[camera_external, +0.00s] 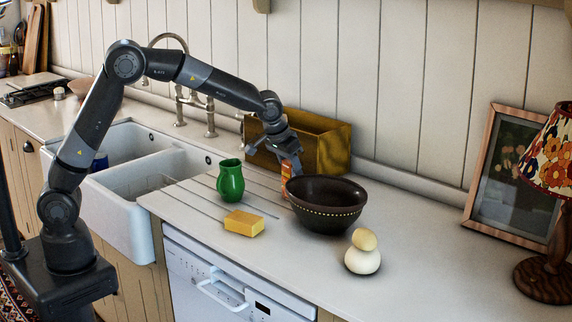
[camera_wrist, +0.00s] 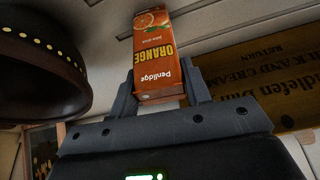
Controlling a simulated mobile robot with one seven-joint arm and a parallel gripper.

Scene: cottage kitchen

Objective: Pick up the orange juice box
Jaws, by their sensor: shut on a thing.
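The orange juice box (camera_wrist: 160,62) is a small orange carton with "ORANGE" and "Penlidge" printed on it. In the wrist view it sits between the two fingers of my gripper (camera_wrist: 160,88), which is shut on it. In the external view the orange juice box (camera_external: 286,176) shows as a narrow orange strip below my gripper (camera_external: 291,163), behind the dark bowl. Its lower part is hidden there, so I cannot tell whether it touches the counter.
The dark bowl (camera_external: 327,204) stands close in front of the box. The wooden crate (camera_external: 330,150) is behind it. A green jug (camera_external: 231,181), a yellow sponge (camera_external: 244,223) and a white-and-tan rounded object (camera_external: 362,260) stand nearby. The sink (camera_external: 128,205) is at left.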

